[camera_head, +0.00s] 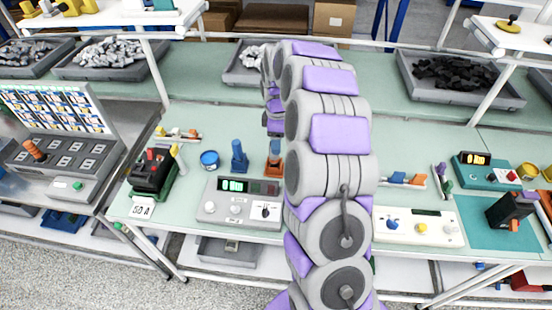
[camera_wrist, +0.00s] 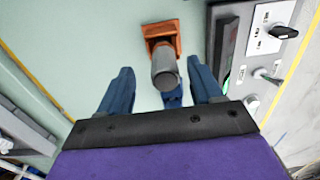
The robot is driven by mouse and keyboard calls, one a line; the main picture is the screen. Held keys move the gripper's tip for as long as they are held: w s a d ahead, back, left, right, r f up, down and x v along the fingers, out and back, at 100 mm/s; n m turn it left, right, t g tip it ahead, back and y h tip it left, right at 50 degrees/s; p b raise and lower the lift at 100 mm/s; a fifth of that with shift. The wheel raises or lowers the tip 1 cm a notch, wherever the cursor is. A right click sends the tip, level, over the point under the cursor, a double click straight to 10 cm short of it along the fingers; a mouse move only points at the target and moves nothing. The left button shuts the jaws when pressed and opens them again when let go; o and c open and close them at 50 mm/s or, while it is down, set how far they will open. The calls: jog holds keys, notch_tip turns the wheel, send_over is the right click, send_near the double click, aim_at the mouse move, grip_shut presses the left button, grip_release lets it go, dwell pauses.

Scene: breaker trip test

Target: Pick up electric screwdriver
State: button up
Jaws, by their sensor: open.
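A grey cylindrical tool (camera_wrist: 166,72) stands upright on an orange base (camera_wrist: 160,30) in the wrist view. It may be the electric screwdriver, but I cannot be sure. In the head view the orange base (camera_head: 270,167) shows just left of my arm, partly hidden by it. A blue upright piece (camera_head: 239,155) stands left of it; a blue part (camera_wrist: 173,98) also shows below the grey cylinder in the wrist view. My gripper (camera_wrist: 161,84) is open, its two blue fingers apart. The grey cylinder shows between and beyond them, and nothing is gripped. In the head view my gripper is hidden behind my arm.
A grey control panel (camera_head: 214,208) with a green display stands close in front of the tools. It also borders the right finger in the wrist view (camera_wrist: 264,45). A blue cup (camera_head: 209,160) and black breaker unit (camera_head: 153,173) are to the left.

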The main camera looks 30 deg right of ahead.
aim_at(274, 158)
jog(key=shift+a+f, duration=0.45)
jog(key=shift+f, duration=0.05)
jog(key=f, duration=0.1)
jog(key=f+b, duration=0.1)
jog(key=f, duration=0.1)
jog(key=f+b, duration=0.1)
jog(key=shift+w+a+f, duration=0.15)
jog(key=shift+a, duration=0.2)
jog(key=shift+d, duration=0.45)
jog(key=shift+c, duration=0.2)
jog(key=shift+a, duration=0.45)
jog(key=c, duration=0.7)
jog(key=shift+d, duration=0.25)
jog(key=c, duration=0.4)
